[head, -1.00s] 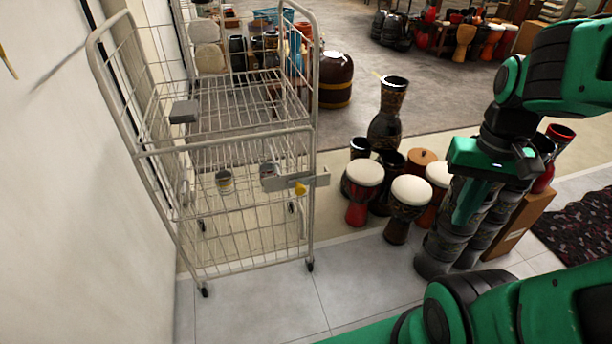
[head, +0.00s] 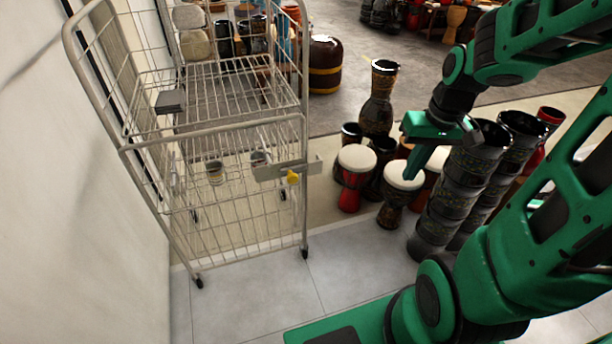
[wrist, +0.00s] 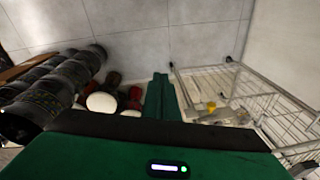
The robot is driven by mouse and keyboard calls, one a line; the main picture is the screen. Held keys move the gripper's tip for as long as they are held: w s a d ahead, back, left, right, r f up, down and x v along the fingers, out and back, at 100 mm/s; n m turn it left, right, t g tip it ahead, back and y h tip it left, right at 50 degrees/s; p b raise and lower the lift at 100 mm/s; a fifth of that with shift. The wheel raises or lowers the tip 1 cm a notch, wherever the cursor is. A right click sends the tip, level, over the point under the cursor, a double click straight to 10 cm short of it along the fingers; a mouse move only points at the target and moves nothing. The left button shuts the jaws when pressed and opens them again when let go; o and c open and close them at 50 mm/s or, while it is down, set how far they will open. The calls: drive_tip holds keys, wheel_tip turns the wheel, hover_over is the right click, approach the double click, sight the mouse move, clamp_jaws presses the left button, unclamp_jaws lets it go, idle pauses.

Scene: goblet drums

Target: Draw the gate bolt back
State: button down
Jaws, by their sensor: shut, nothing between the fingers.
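The wire cage trolley (head: 213,136) stands at the left, with a gate across its front. The gate bolt (head: 291,177) has a yellow knob and sits on a grey metal plate (head: 268,172) at the gate's right edge, by the upright post. The yellow knob also shows in the wrist view (wrist: 211,107), right of my fingers. My gripper (head: 410,174) is shut and empty, pointing down above the drums, to the right of the bolt and apart from it. Its closed fingers (wrist: 161,92) show in the wrist view. How far the bolt bar is thrown is too small to tell.
White-topped goblet drums (head: 356,160) stand right of the trolley, with a tall dark drum (head: 379,98) behind. Stacked dark drums (head: 462,175) stand beside my arm. A pale wall (head: 70,200) runs along the left. The tiled floor (head: 250,300) in front is clear.

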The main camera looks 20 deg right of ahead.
drive_tip(key=w+a+f+n+t+y, duration=0.1)
drive_tip(key=w+a+f+t+y, duration=0.1)
drive_tip(key=w+a+f, duration=0.2)
drive_tip(key=w+a+f+n+t+y, duration=0.2)
drive_tip(key=w+a+f, duration=0.2)
drive_tip(key=w+f, duration=0.5)
drive_tip(key=w, duration=0.8)
drive_tip(key=shift+f+y, duration=0.35)
drive_tip(key=shift+y, duration=0.05)
drive_tip(key=shift+a, duration=0.15)
drive_tip(key=w+a+f, duration=0.4)
drive_tip(key=a+f, duration=0.3)
drive_tip(key=a, duration=0.1)
drive_tip(key=shift+w+a, duration=0.2)
drive_tip(key=shift+w, duration=0.2)
